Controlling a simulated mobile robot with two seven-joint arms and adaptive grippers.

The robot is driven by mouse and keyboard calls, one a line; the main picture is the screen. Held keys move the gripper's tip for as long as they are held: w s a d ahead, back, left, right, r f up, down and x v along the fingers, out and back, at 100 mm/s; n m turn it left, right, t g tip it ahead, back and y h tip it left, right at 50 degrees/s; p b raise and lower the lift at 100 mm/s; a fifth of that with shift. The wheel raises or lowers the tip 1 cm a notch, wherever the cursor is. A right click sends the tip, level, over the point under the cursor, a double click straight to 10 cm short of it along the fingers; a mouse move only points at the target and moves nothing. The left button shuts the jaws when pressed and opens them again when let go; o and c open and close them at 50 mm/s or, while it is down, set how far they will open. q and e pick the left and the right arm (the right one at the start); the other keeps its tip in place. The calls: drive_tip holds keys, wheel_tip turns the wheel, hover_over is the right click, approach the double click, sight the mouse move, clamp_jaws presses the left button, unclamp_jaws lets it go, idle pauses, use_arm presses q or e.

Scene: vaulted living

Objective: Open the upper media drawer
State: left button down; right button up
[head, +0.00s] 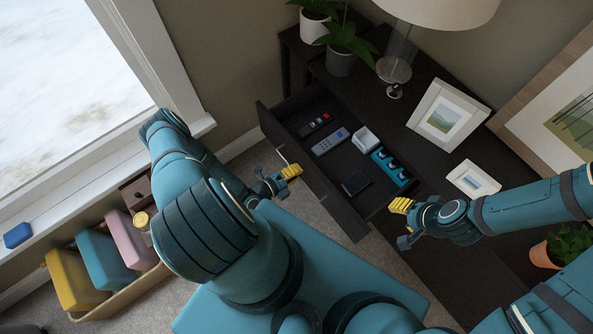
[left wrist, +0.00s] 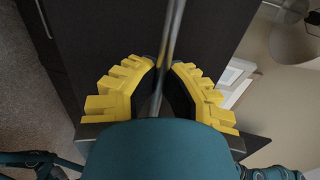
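The upper media drawer (head: 318,186) of the dark wooden cabinet stands pulled out, its inside showing in the head view. Its slim metal handle (head: 283,155) is on the front panel. My left gripper (head: 289,172) is at this handle. In the left wrist view the handle bar (left wrist: 174,35) runs between the yellow-padded fingers (left wrist: 164,78), which are closed around it. My right gripper (head: 402,205) is by the drawer's right side, near the cabinet edge. Its finger gap is too small to judge.
The drawer holds remotes (head: 330,141), a white box (head: 365,139), a teal item (head: 390,166) and a dark flat item (head: 355,184). A lamp (head: 395,70), plants and picture frames (head: 445,115) stand on the cabinet.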

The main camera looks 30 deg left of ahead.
use_arm(q)
drive_tip(key=c, duration=1)
unclamp_jaws()
drive_tip(key=shift+c, duration=0.2)
drive_tip(key=v, duration=1.2)
drive_tip(key=shift+r, duration=0.1)
